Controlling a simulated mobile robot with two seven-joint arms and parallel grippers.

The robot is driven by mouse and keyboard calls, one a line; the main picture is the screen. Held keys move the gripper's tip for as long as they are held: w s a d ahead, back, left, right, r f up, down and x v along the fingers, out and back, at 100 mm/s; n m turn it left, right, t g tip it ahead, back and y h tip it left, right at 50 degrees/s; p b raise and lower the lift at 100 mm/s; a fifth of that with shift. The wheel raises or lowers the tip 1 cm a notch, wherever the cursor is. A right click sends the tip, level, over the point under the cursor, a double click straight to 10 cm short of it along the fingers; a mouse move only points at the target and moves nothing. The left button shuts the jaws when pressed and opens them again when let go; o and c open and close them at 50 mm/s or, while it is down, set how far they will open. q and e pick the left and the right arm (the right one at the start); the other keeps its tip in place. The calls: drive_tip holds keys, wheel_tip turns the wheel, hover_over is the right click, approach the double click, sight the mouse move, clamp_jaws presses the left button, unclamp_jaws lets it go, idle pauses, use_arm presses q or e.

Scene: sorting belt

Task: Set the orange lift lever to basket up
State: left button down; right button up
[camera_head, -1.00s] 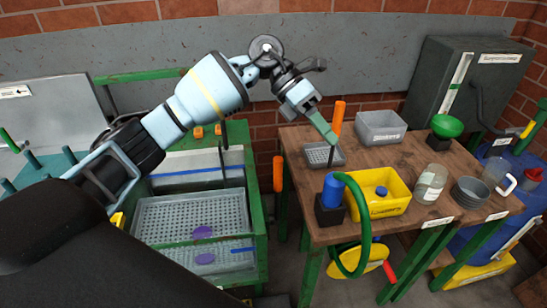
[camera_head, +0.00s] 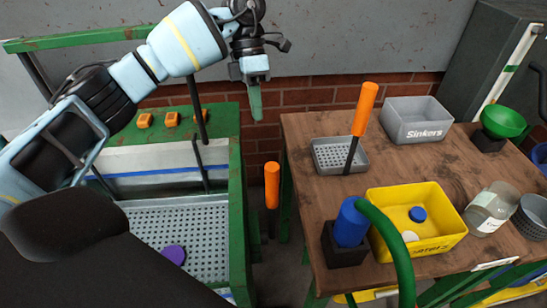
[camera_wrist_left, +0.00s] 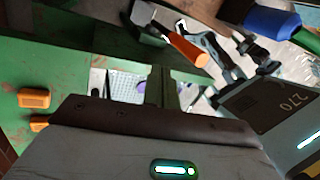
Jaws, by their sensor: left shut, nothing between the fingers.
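The orange lift lever (camera_head: 272,185) shows in the head view as an upright orange grip on a dark stem, beside the green frame and left of the table. My left gripper (camera_head: 256,118) is shut and empty, with its green fingers pointing down, above and slightly left of the lever in the picture and apart from it. In the left wrist view the closed fingers (camera_wrist_left: 161,86) show near the middle. An orange handle (camera_wrist_left: 188,50) lies just beyond them there; I cannot tell whether it is the lever. My right gripper is not in view.
A second orange-handled tool (camera_head: 364,108) stands in a grey perforated tray (camera_head: 325,152) on the wooden table (camera_head: 300,125). A yellow bin (camera_head: 440,243), a grey Sinkers bin (camera_head: 415,108) and a blue-topped bottle (camera_head: 350,222) are also there. Orange buttons (camera_head: 172,119) sit on the green frame.

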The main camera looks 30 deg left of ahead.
sight(268, 162)
use_arm(q)
drive_tip(key=shift+d+r, duration=0.1)
drive_tip(key=s+d+f, duration=0.1)
drive_tip(key=d+f, duration=0.1)
drive_tip(key=f, duration=0.1)
drive_tip(key=s+d+f+p, duration=0.1)
drive_tip(key=s+f, duration=0.1)
drive_tip(key=f, duration=0.1)
drive_tip(key=s+d+f+p, duration=0.1)
drive_tip(key=s+d+f, duration=0.1)
drive_tip(key=f, duration=0.1)
drive_tip(key=shift+s+d+f, duration=0.1)
drive_tip(key=shift+d+f, duration=0.1)
drive_tip(key=shift+d, duration=0.15)
idle(0.3)
